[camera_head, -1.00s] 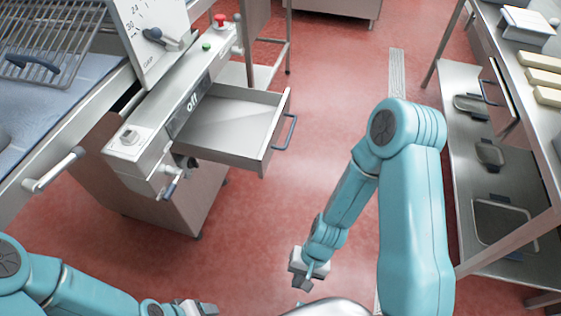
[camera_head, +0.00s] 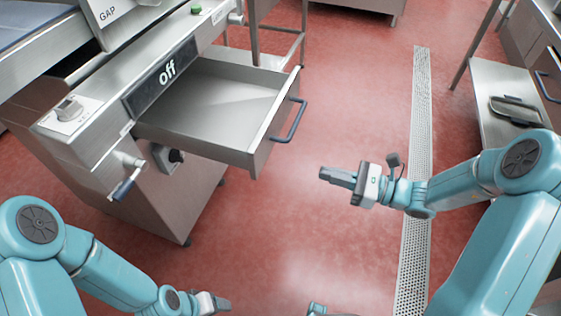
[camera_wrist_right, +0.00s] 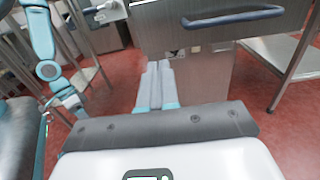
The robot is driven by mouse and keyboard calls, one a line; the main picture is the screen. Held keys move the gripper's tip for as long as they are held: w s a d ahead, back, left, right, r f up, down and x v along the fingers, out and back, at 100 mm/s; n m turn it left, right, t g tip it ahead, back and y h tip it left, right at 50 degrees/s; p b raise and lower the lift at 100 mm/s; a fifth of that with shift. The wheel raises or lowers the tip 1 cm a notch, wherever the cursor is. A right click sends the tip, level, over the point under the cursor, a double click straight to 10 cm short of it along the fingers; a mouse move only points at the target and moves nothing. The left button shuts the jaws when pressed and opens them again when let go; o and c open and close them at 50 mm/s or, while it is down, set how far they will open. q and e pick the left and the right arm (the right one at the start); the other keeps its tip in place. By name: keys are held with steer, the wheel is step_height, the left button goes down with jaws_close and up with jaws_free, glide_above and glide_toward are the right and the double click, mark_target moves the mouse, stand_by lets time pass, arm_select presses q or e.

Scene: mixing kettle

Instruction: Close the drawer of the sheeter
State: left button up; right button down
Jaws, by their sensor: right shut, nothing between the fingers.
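The sheeter's metal drawer (camera_head: 215,100) is pulled out and empty in the head view. Its front panel carries a dark blue-grey bar handle (camera_head: 290,122). My right gripper (camera_head: 324,173) is shut and empty, pointing left. It appears lower right of the handle and apart from it. In the right wrist view, the shut fingers (camera_wrist_right: 158,66) point toward the drawer front (camera_wrist_right: 180,38), with the handle (camera_wrist_right: 232,16) at upper right. My left gripper (camera_head: 226,303) is at the bottom of the head view, well away from the drawer; its jaw opening is too small to tell.
A metal shelf table (camera_head: 490,90) stands at right. Red floor with a drain grate (camera_head: 421,110) lies open between them.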

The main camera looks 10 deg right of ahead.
mark_target(262, 157)
steer(key=x, duration=1.3)
steer(key=shift+s+a+r, duration=0.1)
steer(key=shift+s+a, duration=0.2)
steer(key=shift+w+a+r, duration=0.1)
steer(key=shift+w+a, duration=0.05)
steer(key=shift+a, duration=0.15)
steer(key=shift+w, duration=0.1)
steer(key=shift+b, duration=0.3)
